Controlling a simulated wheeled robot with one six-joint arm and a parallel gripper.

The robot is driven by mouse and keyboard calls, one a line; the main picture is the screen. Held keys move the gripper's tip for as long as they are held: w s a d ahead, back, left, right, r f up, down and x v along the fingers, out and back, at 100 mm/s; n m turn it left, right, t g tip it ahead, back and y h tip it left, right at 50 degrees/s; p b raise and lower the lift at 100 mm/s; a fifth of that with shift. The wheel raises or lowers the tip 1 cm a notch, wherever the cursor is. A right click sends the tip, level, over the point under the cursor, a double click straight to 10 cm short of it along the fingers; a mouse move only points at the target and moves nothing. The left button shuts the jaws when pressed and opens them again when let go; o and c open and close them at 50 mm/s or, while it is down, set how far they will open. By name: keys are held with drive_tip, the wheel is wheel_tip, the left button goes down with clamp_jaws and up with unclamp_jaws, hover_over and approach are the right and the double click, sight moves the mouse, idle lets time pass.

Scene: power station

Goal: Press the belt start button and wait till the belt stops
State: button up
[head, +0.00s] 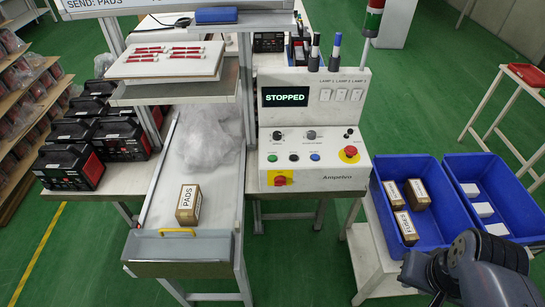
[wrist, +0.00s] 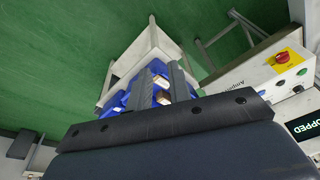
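The control panel (head: 312,160) stands right of the belt. Its screen (head: 285,97) reads STOPPED. The lower button row has a green button (head: 272,158), a dark button (head: 294,157) and a blue button (head: 315,157); their labels are too small to read. The belt (head: 167,205) carries a carton marked PADS (head: 188,204) near its front end. My arm is at the lower right in the head view. In the wrist view my gripper (wrist: 163,87) is open and empty, its fingers apart over the blue bins. The panel (wrist: 262,72) is at the right there, clear of the fingers.
Two blue bins (head: 376,192) with cartons and white boxes stand right of the panel, near my arm. A red mushroom button (head: 350,151) and a red switch on yellow (head: 280,180) are on the panel. A plastic bag (head: 210,137) lies at the belt's far end.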

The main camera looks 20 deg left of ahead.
clamp_jaws()
idle(1.1)
